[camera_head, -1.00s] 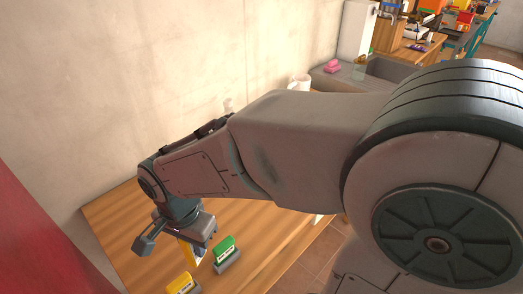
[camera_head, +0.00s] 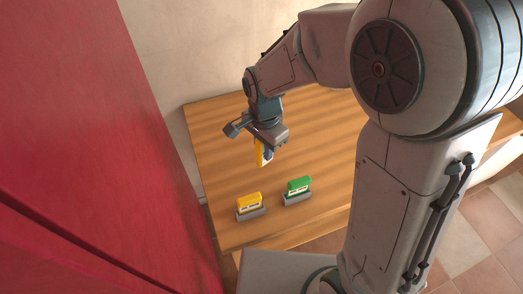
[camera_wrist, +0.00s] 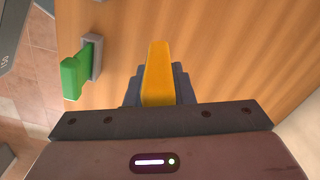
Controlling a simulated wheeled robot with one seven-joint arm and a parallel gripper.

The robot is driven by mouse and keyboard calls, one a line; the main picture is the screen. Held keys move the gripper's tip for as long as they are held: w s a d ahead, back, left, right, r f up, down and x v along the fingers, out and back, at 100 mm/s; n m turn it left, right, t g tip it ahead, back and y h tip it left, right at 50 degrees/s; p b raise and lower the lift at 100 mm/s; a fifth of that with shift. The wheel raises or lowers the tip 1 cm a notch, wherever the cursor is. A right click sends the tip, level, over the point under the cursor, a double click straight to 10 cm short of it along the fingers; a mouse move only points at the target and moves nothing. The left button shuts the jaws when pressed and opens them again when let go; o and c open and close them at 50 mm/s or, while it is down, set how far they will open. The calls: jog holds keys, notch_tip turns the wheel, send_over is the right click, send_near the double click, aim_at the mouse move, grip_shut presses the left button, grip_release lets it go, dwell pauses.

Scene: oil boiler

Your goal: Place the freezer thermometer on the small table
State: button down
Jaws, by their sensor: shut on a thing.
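My gripper (camera_head: 266,148) is shut on a slim yellow-orange object (camera_head: 260,155), seemingly the freezer thermometer. In the wrist view it stands between the two dark fingers (camera_wrist: 158,84). Its front is mostly hidden, and only a pale strip shows at its edge in the head view. The gripper points down over the wooden table (camera_head: 220,150). I cannot tell whether the object touches the top. A yellow device (camera_head: 249,202) and a green device (camera_head: 299,186) stand in grey bases near the table's front edge. The green one also shows in the wrist view (camera_wrist: 76,76).
A red panel (camera_head: 120,180) rises close along the left of the table. A pale wall (camera_head: 200,45) stands behind it. The wood behind and left of the gripper is clear. Tiled floor (camera_head: 490,210) lies to the right.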

aim_at(262, 153)
jog(key=shift+w+a+f, duration=0.15)
jog(key=shift+w+f, duration=0.25)
jog(key=shift+f, duration=0.55)
jog(key=shift+w+a+f, duration=0.1)
jog(key=shift+w+f, duration=0.3)
jog(key=shift+f, duration=0.5)
jog(key=shift+w+a+f, duration=0.15)
jog(key=shift+w+f, duration=0.25)
jog(key=shift+f, duration=0.55)
jog(key=shift+f, duration=0.25)
jog(key=c, duration=1.3)
grip_release()
jog(key=shift+o, duration=0.2)
jog(key=shift+r, duration=0.15)
notch_tip(262, 153, up, 12)
jog(key=shift+r+p, duration=0.15)
jog(key=shift+p, duration=0.15)
